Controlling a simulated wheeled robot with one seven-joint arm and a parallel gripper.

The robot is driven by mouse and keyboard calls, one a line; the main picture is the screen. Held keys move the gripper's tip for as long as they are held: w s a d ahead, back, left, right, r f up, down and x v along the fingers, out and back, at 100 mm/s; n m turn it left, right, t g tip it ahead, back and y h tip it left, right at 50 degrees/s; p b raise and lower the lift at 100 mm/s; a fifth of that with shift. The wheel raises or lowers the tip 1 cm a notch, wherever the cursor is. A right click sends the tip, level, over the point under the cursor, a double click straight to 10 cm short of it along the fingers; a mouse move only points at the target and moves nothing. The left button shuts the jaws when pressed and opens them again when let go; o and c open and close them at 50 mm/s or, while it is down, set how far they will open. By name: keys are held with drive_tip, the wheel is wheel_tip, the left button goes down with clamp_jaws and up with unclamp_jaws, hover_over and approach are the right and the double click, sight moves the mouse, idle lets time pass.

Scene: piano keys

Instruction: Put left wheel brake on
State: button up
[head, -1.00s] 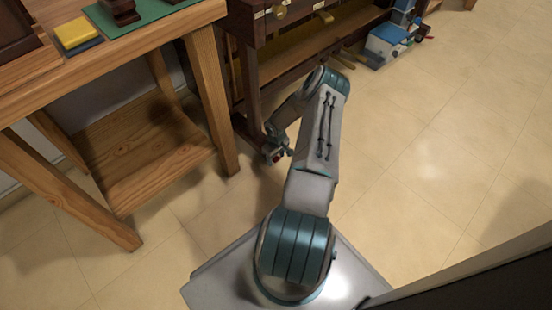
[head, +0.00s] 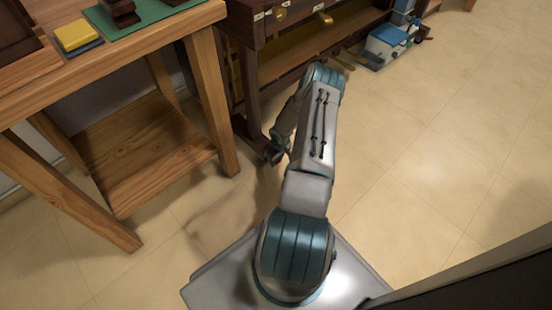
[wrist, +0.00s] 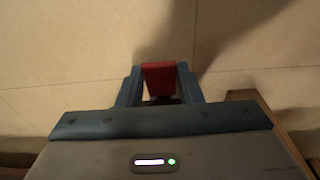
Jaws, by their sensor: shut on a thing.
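A small red brake tab (wrist: 159,77) sits between the two blue-grey fingers of my gripper (wrist: 160,90) in the wrist view. The fingers are shut on it, one on each side. In the head view my gripper (head: 272,154) is low by the floor, at the foot of the dark wooden piano's near left leg (head: 250,105). A small dark red patch shows there. The wheel itself is hidden or too small to make out, and the tab's tilt cannot be told.
A wooden workbench (head: 211,100) with a lower shelf stands close on the left of the piano leg. A blue and white box (head: 386,44) lies on the floor at the back. The tiled floor (head: 440,150) on the right is clear.

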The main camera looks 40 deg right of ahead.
drive_tip(key=t, duration=0.1)
drive_tip(key=f+t+b, duration=0.1)
drive_tip(key=t, duration=0.1)
drive_tip(key=shift+s+f, duration=0.3)
drive_tip(key=shift+s, duration=0.05)
drive_tip(key=shift+f+t+b, duration=0.4)
drive_tip(key=shift+t+b, duration=0.15)
drive_tip(key=shift+t, duration=0.65)
drive_tip(key=shift+d+y, duration=0.1)
drive_tip(key=shift+y, duration=0.2)
drive_tip(key=o, duration=1)
drive_tip(key=shift+s+r, duration=0.1)
drive_tip(key=shift+p+v, duration=2.95)
drive_tip(key=shift+v, duration=3.85)
drive_tip(key=shift+s, duration=0.15)
